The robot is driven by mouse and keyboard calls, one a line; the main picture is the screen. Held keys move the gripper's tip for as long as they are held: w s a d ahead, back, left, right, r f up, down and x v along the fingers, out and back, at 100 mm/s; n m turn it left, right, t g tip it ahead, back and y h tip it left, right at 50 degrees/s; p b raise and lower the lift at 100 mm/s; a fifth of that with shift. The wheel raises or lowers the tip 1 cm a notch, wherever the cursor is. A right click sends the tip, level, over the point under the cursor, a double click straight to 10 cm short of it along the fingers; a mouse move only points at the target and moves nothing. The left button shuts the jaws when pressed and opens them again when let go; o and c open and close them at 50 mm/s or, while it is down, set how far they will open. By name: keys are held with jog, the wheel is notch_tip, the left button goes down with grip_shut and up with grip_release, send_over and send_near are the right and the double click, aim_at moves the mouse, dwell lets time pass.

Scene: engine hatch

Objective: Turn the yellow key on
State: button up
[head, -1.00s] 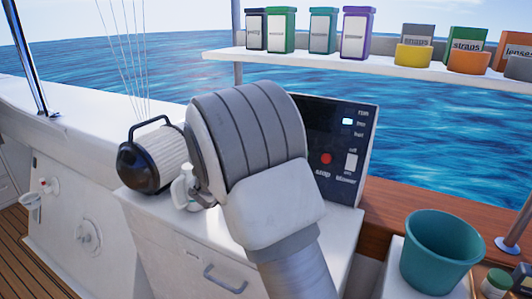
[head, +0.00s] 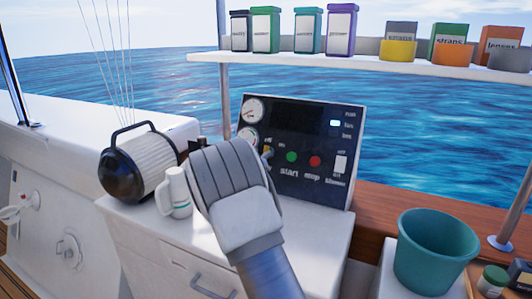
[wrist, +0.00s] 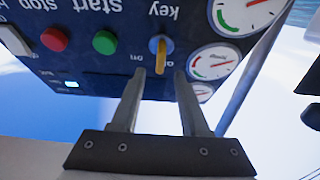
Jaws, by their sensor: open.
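The yellow key (wrist: 158,52) sits in its switch on the dark control panel, upside down in the wrist view, by the label "key". Its handle stands nearly upright in that view, near small labels; one reads "on". In the head view a bit of the key (head: 268,153) shows beside my wrist, left of the green start button (head: 292,157). My gripper (wrist: 159,73) is open, its two fingers on either side of the key's handle end. In the head view my wrist hides the fingers.
Round gauges (wrist: 214,62) are close beside the key. The red stop button (head: 315,161) and a white blower switch (head: 340,163) are on the panel. A white bottle (head: 175,192) and a lantern-like object (head: 140,165) stand left of my wrist. A teal bucket (head: 436,252) stands at right.

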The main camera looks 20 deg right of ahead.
aim_at(265, 149)
jog(key=shift+b+x, duration=0.3)
jog(key=shift+x, duration=2.4)
grip_shut()
